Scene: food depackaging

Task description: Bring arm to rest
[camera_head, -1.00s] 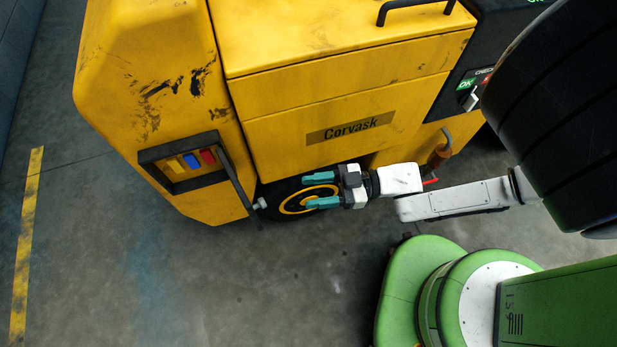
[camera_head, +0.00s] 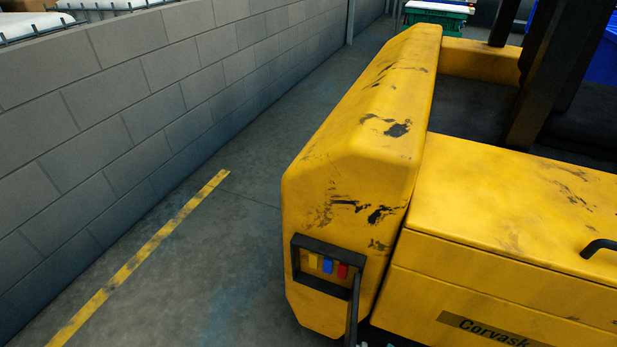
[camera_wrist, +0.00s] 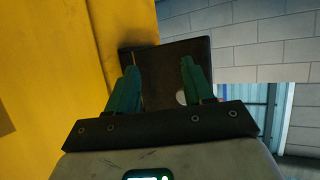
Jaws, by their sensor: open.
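My gripper (camera_wrist: 159,78) shows in the wrist view with its two teal fingers apart and nothing held between them. A dark panel (camera_wrist: 170,52) stands beyond the fingertips, beside a yellow surface; I cannot tell whether the fingers touch it. In the head view my arm is out of the picture, except perhaps a tiny pale bit at the bottom edge. The yellow Corvask vehicle (camera_head: 500,220) fills the right. A dark-framed recess (camera_head: 327,266) in its side holds yellow, blue and red blocks, and its dark flap (camera_head: 352,312) stands open, seen nearly edge-on.
A grey block wall (camera_head: 140,110) runs along the left; it also shows in the wrist view (camera_wrist: 240,35). Clear floor with a yellow line (camera_head: 140,260) lies between wall and vehicle. A green crate (camera_head: 437,14) stands far back.

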